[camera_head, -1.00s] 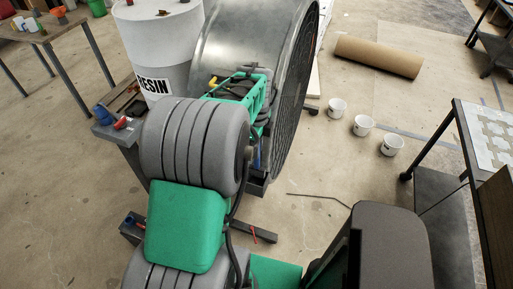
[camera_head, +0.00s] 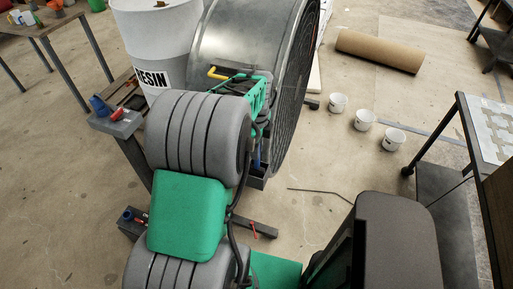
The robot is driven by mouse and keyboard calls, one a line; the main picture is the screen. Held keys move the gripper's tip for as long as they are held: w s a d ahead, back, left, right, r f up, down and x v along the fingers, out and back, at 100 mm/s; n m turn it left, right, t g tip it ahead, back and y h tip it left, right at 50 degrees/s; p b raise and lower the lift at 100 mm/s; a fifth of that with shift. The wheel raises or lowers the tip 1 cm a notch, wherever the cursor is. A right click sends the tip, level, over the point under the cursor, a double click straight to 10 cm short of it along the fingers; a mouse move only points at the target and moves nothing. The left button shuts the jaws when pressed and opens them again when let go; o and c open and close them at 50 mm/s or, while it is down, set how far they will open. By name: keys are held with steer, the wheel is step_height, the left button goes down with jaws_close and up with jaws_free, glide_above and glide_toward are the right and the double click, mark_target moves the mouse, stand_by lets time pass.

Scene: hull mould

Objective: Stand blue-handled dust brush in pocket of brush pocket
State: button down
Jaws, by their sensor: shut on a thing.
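My gripper (camera_head: 258,143) is mostly hidden behind my grey and green arm; only its dark end shows beside the drum's rim. A narrow blue upright piece, apparently the handle of the blue-handled dust brush (camera_head: 256,160), shows just below it, and my gripper is shut on it. A small grey open box, apparently the brush pocket (camera_head: 257,181), sits directly under the blue piece, low beside the drum. The brush's lower end is hidden. I cannot tell whether it is inside the pocket or just above it.
A large metal drum (camera_head: 240,40) stands close behind my arm, next to a white RESIN barrel (camera_head: 150,40). A grey stand (camera_head: 120,125) at left holds blue and red items. White buckets (camera_head: 338,103) and a cardboard roll (camera_head: 380,50) lie right, with open floor between.

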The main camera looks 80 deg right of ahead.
steer(key=shift+f+b, duration=0.75)
steer(key=shift+f, duration=0.65)
steer(key=c, duration=1.3)
jaws_free()
steer(key=shift+o, duration=0.2)
step_height(320, 180, up, 8)
steer(key=shift+f+b, duration=0.1)
steer(key=shift+b, duration=0.3)
